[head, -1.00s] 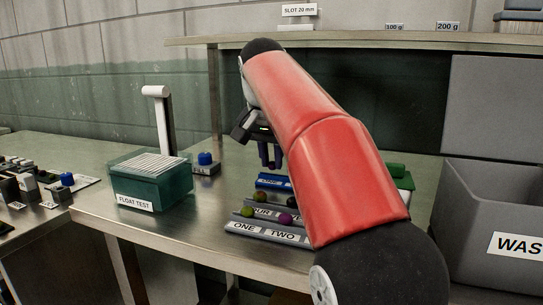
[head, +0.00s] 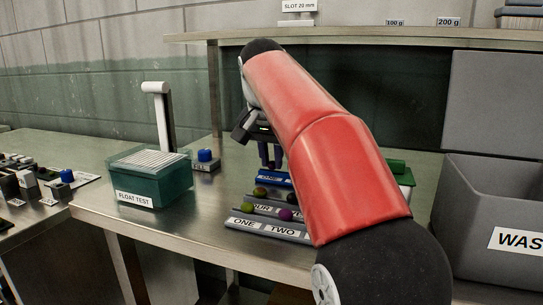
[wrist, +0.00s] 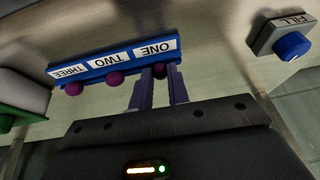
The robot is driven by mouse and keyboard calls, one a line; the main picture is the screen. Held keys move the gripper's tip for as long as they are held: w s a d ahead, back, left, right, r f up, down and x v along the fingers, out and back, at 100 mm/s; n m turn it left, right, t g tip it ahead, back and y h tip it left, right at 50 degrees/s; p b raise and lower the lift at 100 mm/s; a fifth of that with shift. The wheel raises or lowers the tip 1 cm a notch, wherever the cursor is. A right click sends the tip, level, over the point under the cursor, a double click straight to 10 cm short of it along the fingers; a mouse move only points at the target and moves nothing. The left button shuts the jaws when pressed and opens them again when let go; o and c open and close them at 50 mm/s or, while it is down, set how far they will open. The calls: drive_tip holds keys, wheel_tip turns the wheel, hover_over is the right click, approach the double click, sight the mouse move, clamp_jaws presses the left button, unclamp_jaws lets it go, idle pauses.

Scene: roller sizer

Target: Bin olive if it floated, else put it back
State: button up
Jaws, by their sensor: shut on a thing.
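My gripper (head: 270,155) is over the blue rack (head: 262,178), whose far parts my red arm hides. In the wrist view my gripper (wrist: 160,80) is shut on a dark purple olive (wrist: 160,71), at the slot labelled ONE. Two purple olives sit along the same blue rack (wrist: 88,69), near the labels TWO and THREE. I cannot tell whether the held olive touches the rack. The teal float test tank (head: 180,186) stands to the left with a pale ribbed top. The grey waste bin (head: 505,205) stands at the right.
Grey racks (head: 244,224) in front of the blue rack hold several green, brown and purple olives. A blue fill button (head: 205,155) and a white-topped post (head: 160,100) stand by the tank. A green-topped box (wrist: 18,100) lies beyond the blue rack's THREE end. A shelf crosses above.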

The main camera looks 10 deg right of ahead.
drive_tip(key=o, duration=0.7)
